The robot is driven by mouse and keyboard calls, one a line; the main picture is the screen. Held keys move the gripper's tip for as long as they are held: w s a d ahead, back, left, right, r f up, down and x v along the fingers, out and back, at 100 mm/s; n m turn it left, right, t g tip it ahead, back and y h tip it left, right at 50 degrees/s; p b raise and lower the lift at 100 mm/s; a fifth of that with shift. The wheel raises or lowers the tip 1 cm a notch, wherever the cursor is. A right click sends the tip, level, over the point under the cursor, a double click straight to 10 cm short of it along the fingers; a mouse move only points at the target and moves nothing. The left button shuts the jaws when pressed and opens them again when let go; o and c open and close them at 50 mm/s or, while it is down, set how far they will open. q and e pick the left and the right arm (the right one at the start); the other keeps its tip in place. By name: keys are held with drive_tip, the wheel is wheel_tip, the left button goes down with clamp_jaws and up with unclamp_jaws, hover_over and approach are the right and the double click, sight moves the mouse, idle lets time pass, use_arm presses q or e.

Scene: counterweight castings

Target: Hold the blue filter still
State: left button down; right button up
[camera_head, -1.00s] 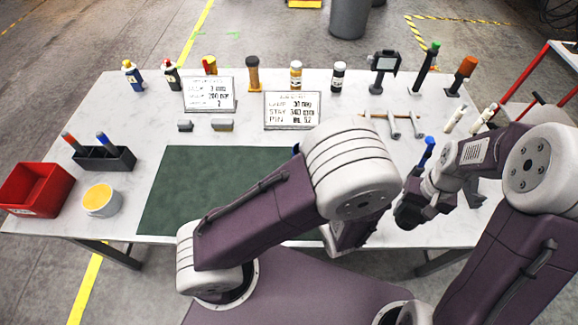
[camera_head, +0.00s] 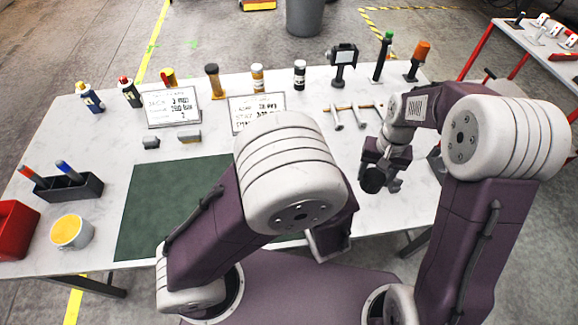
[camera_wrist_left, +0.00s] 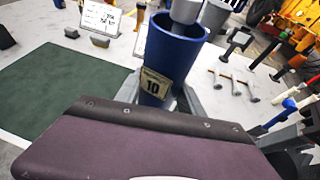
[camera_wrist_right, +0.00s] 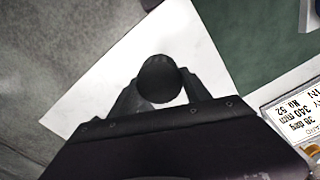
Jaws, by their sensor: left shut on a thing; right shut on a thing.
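The blue filter (camera_wrist_left: 168,62) is a dark blue cylinder with a tan label reading 10. In the left wrist view it stands between the fingers of my left gripper (camera_wrist_left: 160,98), which is shut on it. In the head view my left arm hides the filter and these fingers. My right gripper (camera_wrist_right: 160,92) is shut on a dark round-ended thing (camera_wrist_right: 159,76); only its black end shows clearly. In the head view this right gripper (camera_head: 380,184) is above the right part of the table, apart from the green mat.
The white table (camera_head: 120,160) carries a green mat (camera_head: 160,205), sign cards (camera_head: 172,106), bottles along the back and pegs (camera_head: 337,118). A red bin (camera_head: 15,235), a yellow-filled tub (camera_head: 72,232) and a dark holder (camera_head: 70,187) stand at left. A red-framed table (camera_head: 480,48) is at far right.

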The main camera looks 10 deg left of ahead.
drive_tip(key=w+a+r+m, duration=0.2)
drive_tip(key=w+a+r, duration=0.1)
drive_tip(key=a+r, duration=0.9)
drive_tip(key=s+a+r+m, duration=0.1)
drive_tip(key=s+a+r, duration=0.1)
drive_tip(key=a+r, duration=0.1)
drive_tip(key=s+a+r, duration=0.2)
drive_tip(key=a+r, duration=0.2)
drive_tip(key=s+a+r+m, duration=0.1)
drive_tip(key=s+a+r, duration=0.2)
drive_tip(key=a+r, duration=0.1)
drive_tip(key=shift+s+r+m, duration=0.1)
drive_tip(key=shift+r+m, duration=0.1)
drive_tip(key=shift+m, duration=0.1)
drive_tip(key=shift+f, duration=0.1)
drive_tip(key=shift+f, duration=1.95)
drive_tip(key=shift+f, duration=0.9)
